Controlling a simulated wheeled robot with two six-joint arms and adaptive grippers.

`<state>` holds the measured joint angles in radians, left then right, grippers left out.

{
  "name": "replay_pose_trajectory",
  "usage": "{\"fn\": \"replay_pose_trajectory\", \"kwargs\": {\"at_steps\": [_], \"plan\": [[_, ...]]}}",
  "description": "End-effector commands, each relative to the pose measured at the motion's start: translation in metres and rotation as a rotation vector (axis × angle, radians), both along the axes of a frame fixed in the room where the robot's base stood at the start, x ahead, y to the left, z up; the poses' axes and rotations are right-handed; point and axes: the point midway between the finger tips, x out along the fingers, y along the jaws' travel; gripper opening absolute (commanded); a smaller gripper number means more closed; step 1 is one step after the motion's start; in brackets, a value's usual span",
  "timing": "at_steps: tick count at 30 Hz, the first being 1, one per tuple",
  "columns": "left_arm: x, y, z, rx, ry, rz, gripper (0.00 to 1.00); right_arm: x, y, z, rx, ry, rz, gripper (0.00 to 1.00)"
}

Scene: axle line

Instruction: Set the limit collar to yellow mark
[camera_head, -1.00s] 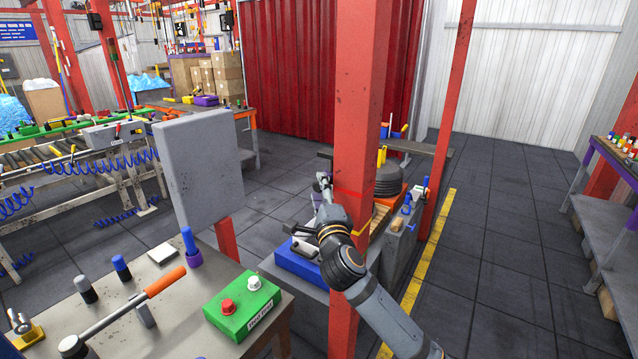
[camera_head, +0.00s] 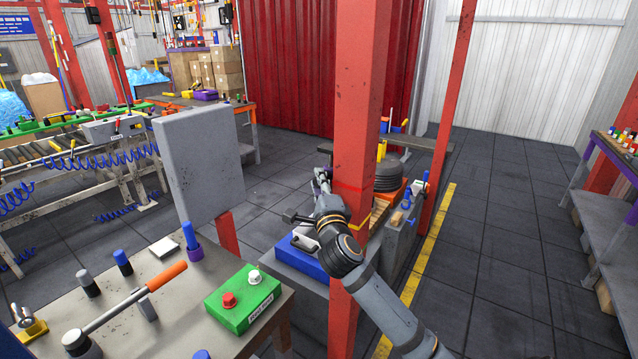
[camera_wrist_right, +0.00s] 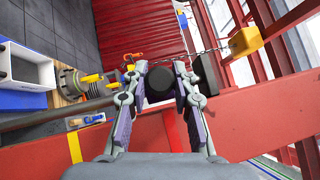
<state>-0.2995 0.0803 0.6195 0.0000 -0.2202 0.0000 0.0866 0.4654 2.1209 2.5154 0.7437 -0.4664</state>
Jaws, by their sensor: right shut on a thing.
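A yellow mark (camera_head: 358,225) crosses the tall red post (camera_head: 358,110). It also shows in the wrist view (camera_wrist_right: 75,148), where the post runs sideways. My right gripper (camera_head: 322,175) is at the left side of the post, partly hidden by my own arm. In the wrist view its two fingers (camera_wrist_right: 160,84) are shut on a round black part (camera_wrist_right: 159,83) in front of the post, on the upper side of the yellow mark and apart from it. I cannot tell for certain whether this part belongs to the limit collar. My left gripper is not in view.
A bench at lower left holds a green button box (camera_head: 241,302), an orange-handled lever (camera_head: 166,277) and several small tools. A grey panel (camera_head: 200,165) stands beyond it. A blue box (camera_head: 305,260) stands by the post. The floor at right is clear.

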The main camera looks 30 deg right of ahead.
Motion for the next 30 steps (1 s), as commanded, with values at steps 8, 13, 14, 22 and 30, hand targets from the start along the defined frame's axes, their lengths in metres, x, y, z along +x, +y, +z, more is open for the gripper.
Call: {"fn": "replay_pose_trajectory", "kwargs": {"at_steps": [8,13,14,22,30], "plan": [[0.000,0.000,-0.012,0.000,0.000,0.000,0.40,0.000,0.000,-0.037,0.002,0.005,-0.002,0.00],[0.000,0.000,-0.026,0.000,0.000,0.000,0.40,0.000,0.000,-0.083,0.001,0.004,-0.001,0.00],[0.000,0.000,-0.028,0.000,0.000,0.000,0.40,0.000,0.000,-0.089,0.001,0.004,-0.001,0.00],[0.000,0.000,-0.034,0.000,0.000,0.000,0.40,0.000,0.000,-0.111,0.001,0.001,0.000,0.00],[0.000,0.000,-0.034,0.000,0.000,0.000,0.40,0.000,0.000,-0.110,0.001,0.000,0.000,0.29]]}}
